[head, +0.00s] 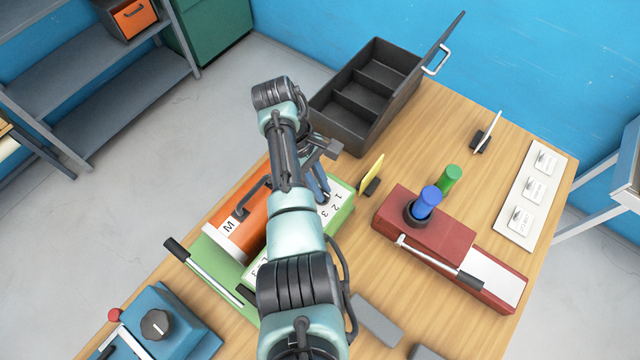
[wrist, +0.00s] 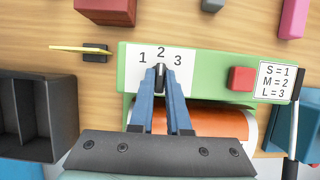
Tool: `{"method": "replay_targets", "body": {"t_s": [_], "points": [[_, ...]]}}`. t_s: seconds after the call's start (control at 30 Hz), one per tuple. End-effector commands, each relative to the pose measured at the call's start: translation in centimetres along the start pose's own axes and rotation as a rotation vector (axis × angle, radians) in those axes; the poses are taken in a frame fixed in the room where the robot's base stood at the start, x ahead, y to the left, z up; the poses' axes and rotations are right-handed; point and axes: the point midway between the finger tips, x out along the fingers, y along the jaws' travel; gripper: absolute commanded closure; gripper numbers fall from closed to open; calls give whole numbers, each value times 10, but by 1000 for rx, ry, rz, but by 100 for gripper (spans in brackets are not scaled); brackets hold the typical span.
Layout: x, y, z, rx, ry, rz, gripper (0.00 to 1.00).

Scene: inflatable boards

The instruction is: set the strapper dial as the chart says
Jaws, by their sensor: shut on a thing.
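The strapper is a green machine (wrist: 215,62) (head: 346,213) on the wooden table. Its white dial plate (wrist: 140,52) reads 1, 2, 3. My gripper (wrist: 160,76) (head: 323,190) is shut on the small dark dial pointer (wrist: 160,70), whose tip lies just below the 2. The fingers hide most of the dial. The chart (wrist: 278,82) on the strapper reads S=1, M=2, L=3. An orange parcel (wrist: 220,122) (head: 243,232) lies in the strapper, and its label (head: 229,227) reads M in the head view. A red block (wrist: 242,78) sits between dial and chart.
An open dark compartment box (head: 352,112) stands behind my gripper. A yellow card (head: 372,174) stands close to the dial. A blue machine (head: 180,325) with a black knob is at lower left.

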Motion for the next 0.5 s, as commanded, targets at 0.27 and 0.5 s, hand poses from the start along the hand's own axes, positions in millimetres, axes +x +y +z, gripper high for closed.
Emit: {"method": "replay_targets", "body": {"t_s": [0.27, 0.5], "points": [[-1, 1, 0, -1, 2, 3, 60], [0, 0, 0, -2, 1, 2, 55]]}}
